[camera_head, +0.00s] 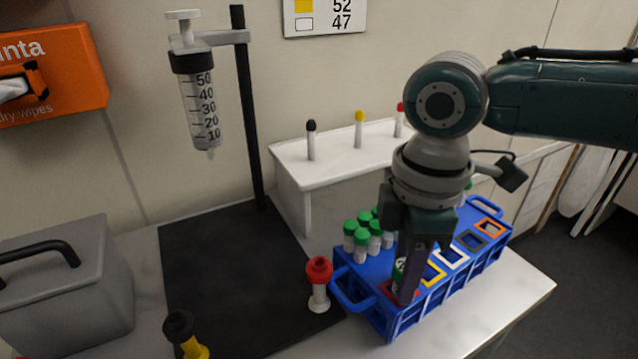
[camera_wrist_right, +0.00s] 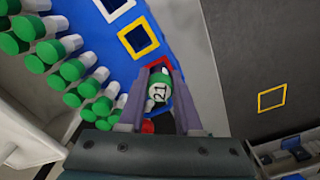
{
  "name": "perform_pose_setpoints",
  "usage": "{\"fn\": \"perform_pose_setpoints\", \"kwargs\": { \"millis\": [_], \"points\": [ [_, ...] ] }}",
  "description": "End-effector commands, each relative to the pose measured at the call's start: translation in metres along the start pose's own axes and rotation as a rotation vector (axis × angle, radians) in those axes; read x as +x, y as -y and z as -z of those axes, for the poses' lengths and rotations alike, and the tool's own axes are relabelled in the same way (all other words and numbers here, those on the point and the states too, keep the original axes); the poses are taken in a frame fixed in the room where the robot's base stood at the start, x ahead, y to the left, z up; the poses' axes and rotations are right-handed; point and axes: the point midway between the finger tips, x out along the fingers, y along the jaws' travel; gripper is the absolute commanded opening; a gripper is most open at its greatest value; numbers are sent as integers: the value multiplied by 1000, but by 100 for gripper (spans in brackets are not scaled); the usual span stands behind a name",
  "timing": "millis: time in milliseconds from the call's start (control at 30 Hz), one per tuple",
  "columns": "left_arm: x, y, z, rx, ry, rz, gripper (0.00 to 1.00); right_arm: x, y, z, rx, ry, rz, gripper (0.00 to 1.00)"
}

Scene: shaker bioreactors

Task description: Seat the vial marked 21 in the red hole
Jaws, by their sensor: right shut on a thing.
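The vial marked 21 (camera_wrist_right: 160,90) has a green and white cap with the number facing up in the right wrist view. My right gripper (camera_wrist_right: 158,84) is shut on it, one finger on each side. In the head view the right gripper (camera_head: 408,285) points down at the near end of the blue rack (camera_head: 352,290), largely hiding the vial. The red hole's frame (camera_head: 385,287) shows partly beside the fingers, and its far edge (camera_wrist_right: 160,62) shows behind the cap in the wrist view. How deep the vial sits is hidden. My left gripper is not in view.
Several green-capped vials (camera_head: 363,240) stand in the rack next to the gripper. Yellow (camera_head: 434,274), white, dark and orange (camera_head: 491,229) frames run along the rack. A red-topped piece (camera_head: 318,283) stands just left of it. A white stand (camera_head: 335,165) holds capped vials behind.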

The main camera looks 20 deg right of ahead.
Motion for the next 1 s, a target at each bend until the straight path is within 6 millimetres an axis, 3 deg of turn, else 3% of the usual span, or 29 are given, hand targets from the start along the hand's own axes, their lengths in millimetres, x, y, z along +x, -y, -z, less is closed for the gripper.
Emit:
{"fn": "perform_pose_setpoints", "kwargs": {
  "millis": [67,333,667,1000],
  "points": [
    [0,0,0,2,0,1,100,0,0,0,0,0,0,37],
    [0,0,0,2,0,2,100,0,0,0,0,0,0,68],
    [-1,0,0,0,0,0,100,-6,0,0,-1,-1,-1,68],
    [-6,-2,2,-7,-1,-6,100,-70,-1,1,-1,-3,-4,68]
  ]
}}
